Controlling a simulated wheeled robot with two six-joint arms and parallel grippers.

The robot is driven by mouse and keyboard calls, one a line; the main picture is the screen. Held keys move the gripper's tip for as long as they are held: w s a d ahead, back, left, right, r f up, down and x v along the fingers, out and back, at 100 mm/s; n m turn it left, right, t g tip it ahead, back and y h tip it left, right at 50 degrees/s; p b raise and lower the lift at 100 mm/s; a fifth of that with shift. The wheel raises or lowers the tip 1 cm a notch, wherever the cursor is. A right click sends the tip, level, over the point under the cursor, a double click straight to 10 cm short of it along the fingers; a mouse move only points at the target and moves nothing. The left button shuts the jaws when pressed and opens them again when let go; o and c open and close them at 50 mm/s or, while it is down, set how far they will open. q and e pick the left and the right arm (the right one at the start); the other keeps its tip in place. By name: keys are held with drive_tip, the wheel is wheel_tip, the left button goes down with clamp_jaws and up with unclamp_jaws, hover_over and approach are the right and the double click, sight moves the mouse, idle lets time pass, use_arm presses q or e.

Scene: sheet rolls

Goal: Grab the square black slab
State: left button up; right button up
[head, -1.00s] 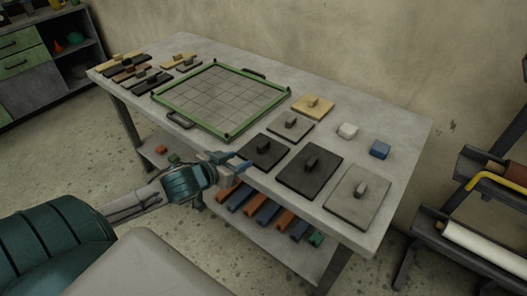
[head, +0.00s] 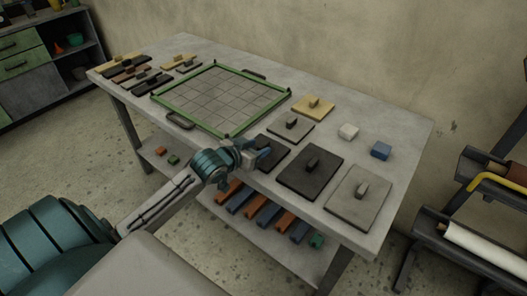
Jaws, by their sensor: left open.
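A small, roughly square black slab (head: 280,152) with a knob handle lies flat near the table's front edge; my gripper hides its left part and its knob. My left gripper (head: 262,154) is open over this slab's near-left side; I cannot tell whether it touches the knob. A larger black slab (head: 300,181) with an upright knob lies just right of it. My right gripper is not in view.
Grey slabs (head: 351,204) (head: 284,136), a tan slab (head: 307,110), a white block (head: 348,131) and a blue block (head: 380,150) lie around on the table. A green-framed grid tray (head: 222,99) is to the left. Colored bars fill the lower shelf.

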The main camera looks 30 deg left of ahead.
use_arm(q)
drive_tip(key=shift+x, duration=1.1)
clamp_jaws()
